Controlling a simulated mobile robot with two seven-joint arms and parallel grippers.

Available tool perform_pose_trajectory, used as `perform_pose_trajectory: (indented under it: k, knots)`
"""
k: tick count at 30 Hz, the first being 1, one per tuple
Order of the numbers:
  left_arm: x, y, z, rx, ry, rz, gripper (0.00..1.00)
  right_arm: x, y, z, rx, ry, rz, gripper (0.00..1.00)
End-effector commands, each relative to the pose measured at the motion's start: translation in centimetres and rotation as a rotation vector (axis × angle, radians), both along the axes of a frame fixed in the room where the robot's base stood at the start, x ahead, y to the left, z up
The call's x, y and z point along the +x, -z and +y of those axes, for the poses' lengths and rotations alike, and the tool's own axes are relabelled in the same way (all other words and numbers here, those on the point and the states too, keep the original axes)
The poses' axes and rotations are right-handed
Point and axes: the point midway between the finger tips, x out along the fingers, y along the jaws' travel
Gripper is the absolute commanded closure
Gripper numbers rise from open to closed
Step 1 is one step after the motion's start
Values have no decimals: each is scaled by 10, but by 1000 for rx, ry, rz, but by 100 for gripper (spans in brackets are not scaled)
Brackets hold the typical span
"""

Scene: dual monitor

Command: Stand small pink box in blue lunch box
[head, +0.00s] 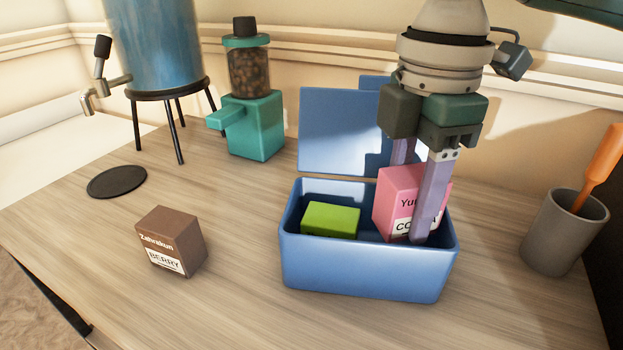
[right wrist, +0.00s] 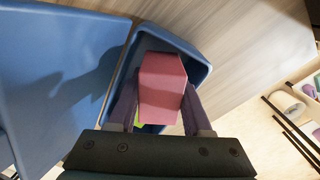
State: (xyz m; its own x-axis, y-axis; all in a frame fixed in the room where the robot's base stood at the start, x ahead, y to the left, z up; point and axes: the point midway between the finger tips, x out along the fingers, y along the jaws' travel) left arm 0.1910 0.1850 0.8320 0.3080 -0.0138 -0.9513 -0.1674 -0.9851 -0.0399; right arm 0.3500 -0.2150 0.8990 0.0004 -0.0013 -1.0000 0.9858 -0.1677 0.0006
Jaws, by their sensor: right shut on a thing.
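The small pink box (head: 392,200) stands roughly upright inside the right part of the blue lunch box (head: 365,270), its top rising above the rim. My right gripper (head: 415,230) points down into the lunch box and is shut on the pink box, one finger on each side. The right wrist view shows the pink box (right wrist: 162,85) between the two fingers (right wrist: 160,108) over the blue lunch box (right wrist: 195,58). Whether its base touches the lunch box floor is hidden. My left gripper is not in view.
A green block (head: 330,219) lies in the left part of the lunch box, whose lid (head: 335,130) stands open behind. A brown box (head: 172,242) is on the table at left. A grey cup (head: 562,235) stands at right; a teal grinder (head: 252,125) and dispenser stand behind.

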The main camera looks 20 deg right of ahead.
Motion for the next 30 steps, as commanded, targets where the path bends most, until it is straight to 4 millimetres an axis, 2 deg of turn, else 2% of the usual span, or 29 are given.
perform_pose_trajectory:
  k: [6,9,22,23,26,30]
  knots:
    - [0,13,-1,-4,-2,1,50,-1,40,0,0,1,3,100]
    - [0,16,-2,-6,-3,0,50,0,52,0,-1,1,1,100]
    - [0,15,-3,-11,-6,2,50,0,58,0,0,0,0,100]
    - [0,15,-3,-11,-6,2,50,0,59,0,0,0,0,49]
    - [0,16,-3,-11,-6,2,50,0,59,0,0,0,0,38]
    - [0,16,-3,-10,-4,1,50,0,59,0,0,0,0,38]
